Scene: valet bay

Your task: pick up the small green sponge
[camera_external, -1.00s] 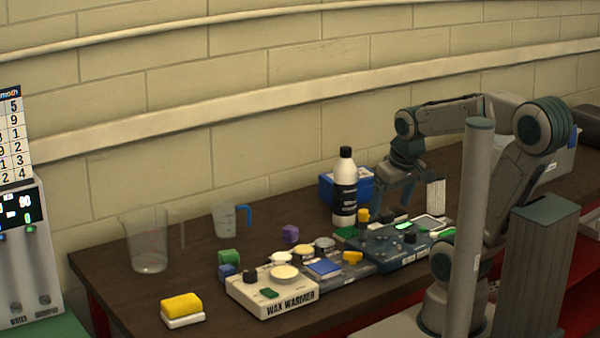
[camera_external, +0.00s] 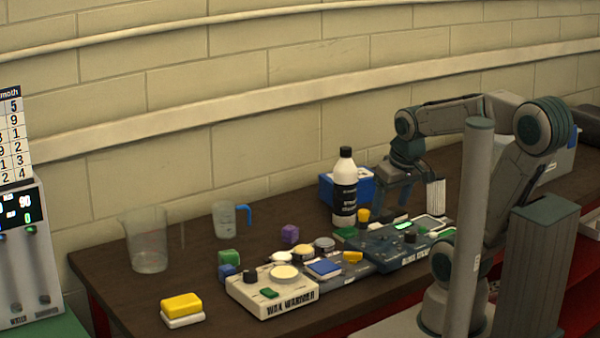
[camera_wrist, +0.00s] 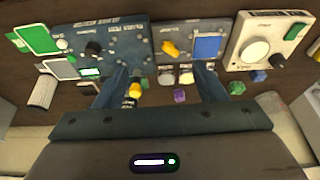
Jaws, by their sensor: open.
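Several green things are in view, and I cannot tell for certain which is the small green sponge.
A blue device (camera_external: 385,250) and the wax warmer (camera_external: 245,297) crowd the front. A ribbed white object (camera_external: 436,195) stands right. Clear bench lies near the measuring jug (camera_external: 148,245).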

